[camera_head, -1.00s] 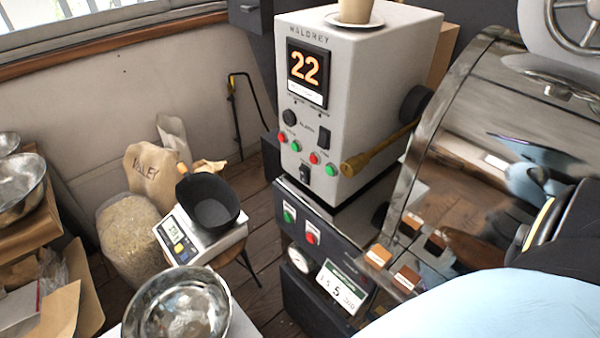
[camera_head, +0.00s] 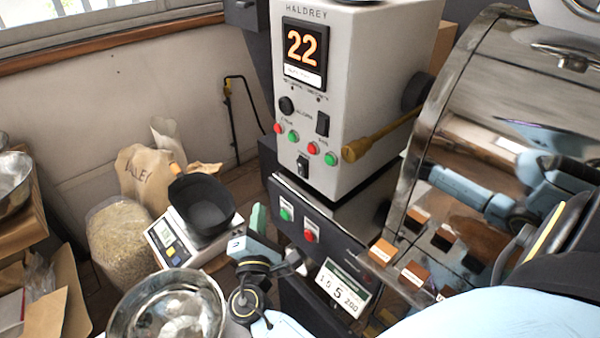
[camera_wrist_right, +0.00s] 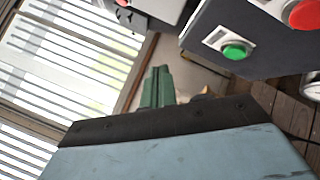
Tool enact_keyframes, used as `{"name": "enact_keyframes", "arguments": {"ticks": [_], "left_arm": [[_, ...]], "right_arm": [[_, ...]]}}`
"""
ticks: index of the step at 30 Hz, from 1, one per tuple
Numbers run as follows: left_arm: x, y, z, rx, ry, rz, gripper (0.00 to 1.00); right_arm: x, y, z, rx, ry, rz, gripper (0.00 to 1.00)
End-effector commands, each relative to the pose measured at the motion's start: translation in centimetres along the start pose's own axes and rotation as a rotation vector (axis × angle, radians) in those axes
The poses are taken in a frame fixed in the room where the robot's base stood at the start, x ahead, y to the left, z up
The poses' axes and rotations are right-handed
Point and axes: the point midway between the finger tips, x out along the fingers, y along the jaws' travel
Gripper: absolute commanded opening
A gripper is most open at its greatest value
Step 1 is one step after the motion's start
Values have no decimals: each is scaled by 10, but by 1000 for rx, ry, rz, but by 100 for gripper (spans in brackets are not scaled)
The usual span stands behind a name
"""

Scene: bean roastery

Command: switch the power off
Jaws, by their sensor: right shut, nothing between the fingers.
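The light grey control box (camera_head: 350,100) shows a lit "22" display (camera_head: 305,46). Its front has a black rocker switch (camera_head: 322,124), a small black switch (camera_head: 303,165) low on the panel, a knob, and red and green buttons. The dark panel (camera_head: 340,250) below carries a green button (camera_head: 286,214) and a red button (camera_head: 310,236). The small labels are too blurred to read. My right gripper (camera_head: 258,217) is shut and empty, left of the green button. Its green fingers (camera_wrist_right: 158,87) also show in the right wrist view, apart from the green button (camera_wrist_right: 235,51). My left gripper is out of view.
A scale (camera_head: 178,250) with a black pan (camera_head: 203,208) stands close left of my right gripper. A metal bowl (camera_head: 120,318) is in front. A brass handle (camera_head: 380,140) juts from the box's right side. The shiny roaster drum (camera_head: 470,110) fills the right.

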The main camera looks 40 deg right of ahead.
Motion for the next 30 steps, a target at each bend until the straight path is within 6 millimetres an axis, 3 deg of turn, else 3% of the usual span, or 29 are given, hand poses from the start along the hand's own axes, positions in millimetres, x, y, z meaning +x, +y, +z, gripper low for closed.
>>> {"name": "enact_keyframes", "arguments": {"ticks": [3,8,20,26,30], "left_arm": [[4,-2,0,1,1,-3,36],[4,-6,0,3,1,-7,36],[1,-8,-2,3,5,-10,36],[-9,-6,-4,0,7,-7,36],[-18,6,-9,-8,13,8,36]], "right_arm": [[4,26,20,-33,-87,65,0],[6,39,30,-51,-129,97,0],[8,37,32,-53,-128,97,0],[23,30,46,-55,-127,97,0],[37,21,59,-54,-128,96,0]]}}
